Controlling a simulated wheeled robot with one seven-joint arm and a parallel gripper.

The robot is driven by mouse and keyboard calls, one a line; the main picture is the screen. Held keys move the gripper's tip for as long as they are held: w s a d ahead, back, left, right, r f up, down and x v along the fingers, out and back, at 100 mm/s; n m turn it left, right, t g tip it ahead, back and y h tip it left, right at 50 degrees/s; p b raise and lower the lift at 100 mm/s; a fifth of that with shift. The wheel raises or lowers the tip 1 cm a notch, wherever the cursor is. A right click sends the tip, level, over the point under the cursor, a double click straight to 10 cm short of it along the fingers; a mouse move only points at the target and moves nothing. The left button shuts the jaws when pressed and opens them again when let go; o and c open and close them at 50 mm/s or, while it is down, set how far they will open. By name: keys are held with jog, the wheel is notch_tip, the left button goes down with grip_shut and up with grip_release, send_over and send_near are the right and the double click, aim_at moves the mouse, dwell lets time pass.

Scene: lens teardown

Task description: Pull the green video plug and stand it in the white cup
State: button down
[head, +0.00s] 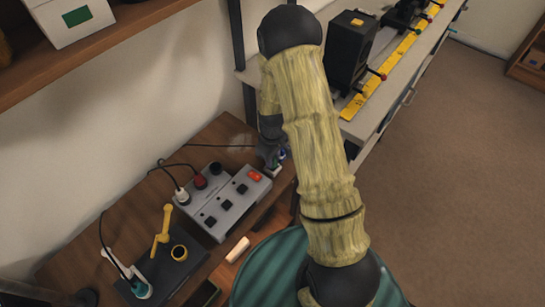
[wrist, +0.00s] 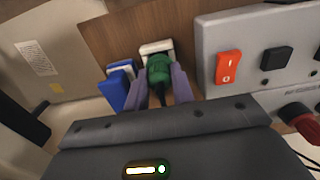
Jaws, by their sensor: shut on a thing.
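The green video plug (wrist: 158,67) is between the two purple fingers of my gripper (wrist: 159,78), which are shut on it. The white cup (wrist: 151,47) is right behind the plug in the wrist view, and the plug hides part of its opening. I cannot tell whether the plug's end is inside the cup. In the head view my gripper (head: 272,157) is low at the right end of the wooden bench, and my arm covers much of it.
A blue cup (wrist: 113,93) stands close beside the white one. A grey panel (head: 226,200) with a red-orange switch (wrist: 228,67) and plugged-in cables is nearby. A dark plate (head: 175,272) with a yellow lever (head: 161,231) sits at the front left. A cable (head: 215,146) runs behind the panel.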

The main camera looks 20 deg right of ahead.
jog(key=shift+f+b, duration=0.3)
jog(key=shift+f, duration=0.25)
dwell(0.4)
jog(key=c, duration=1.1)
grip_release()
notch_tip(320, 180, up, 17)
jog(key=p, duration=0.1)
jog(key=shift+r, duration=0.2)
jog(key=shift+r, duration=0.1)
